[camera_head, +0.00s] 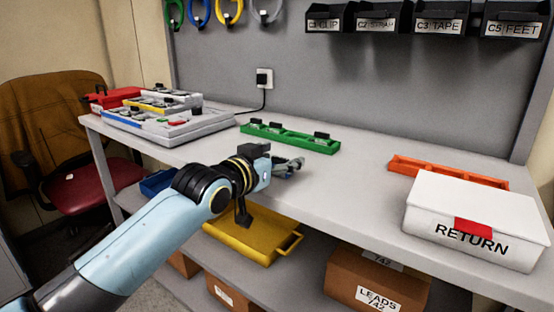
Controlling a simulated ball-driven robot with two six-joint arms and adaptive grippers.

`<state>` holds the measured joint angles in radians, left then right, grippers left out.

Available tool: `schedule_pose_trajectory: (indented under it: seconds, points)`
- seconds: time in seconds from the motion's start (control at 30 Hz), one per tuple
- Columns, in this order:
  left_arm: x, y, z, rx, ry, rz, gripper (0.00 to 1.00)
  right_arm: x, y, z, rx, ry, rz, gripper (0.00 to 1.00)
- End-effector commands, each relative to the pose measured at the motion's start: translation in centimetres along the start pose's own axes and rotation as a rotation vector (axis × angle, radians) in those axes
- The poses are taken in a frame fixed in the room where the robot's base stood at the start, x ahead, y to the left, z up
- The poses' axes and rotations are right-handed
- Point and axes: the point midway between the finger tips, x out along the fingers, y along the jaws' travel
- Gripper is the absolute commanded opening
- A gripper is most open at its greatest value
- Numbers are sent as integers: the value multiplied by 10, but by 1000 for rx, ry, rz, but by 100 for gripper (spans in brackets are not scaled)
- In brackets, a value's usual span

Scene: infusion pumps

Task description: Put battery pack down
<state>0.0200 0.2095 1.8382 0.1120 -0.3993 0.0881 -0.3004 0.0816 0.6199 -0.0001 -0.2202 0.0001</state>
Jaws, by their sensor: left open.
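My left gripper (292,164) reaches in from the left and is over the front part of the grey worktop (345,180). Its fingers point right and are apart, with no battery pack visible between them. A green tray (300,140) lies behind the gripper, apart from it. Several small dark blocks sit in the green tray, which look like battery packs; one is at its right end (321,135). An orange tray (420,167) lies at the right, and I see no packs in its visible part. My right gripper is out of view.
A white box marked RETURN (475,218) stands at the front right, partly hiding the orange tray. Pump units (170,120) stand at the left, with a cable to a wall socket (264,78). A yellow tray (260,236) is on the lower shelf. The worktop's middle is clear.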

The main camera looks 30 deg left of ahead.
Motion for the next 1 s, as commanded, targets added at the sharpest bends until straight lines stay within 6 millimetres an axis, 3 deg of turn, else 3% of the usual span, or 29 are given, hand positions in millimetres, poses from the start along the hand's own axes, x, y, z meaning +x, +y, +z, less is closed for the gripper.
schedule_pose_trajectory:
  seconds: [0.17, 0.6, 0.87, 0.93, 1.0]
  points:
    - [-15, 0, -2, 3, -2, 0, 66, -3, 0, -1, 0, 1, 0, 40]
    - [-105, 0, -2, 4, -2, 0, 66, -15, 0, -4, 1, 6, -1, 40]
    - [-120, 0, -2, 0, 0, 0, 66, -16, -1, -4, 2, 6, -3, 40]
    - [-119, -2, 6, 1, -15, -4, 66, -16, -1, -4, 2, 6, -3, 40]
    - [-115, -7, 30, 5, -56, -17, 66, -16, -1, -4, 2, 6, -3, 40]
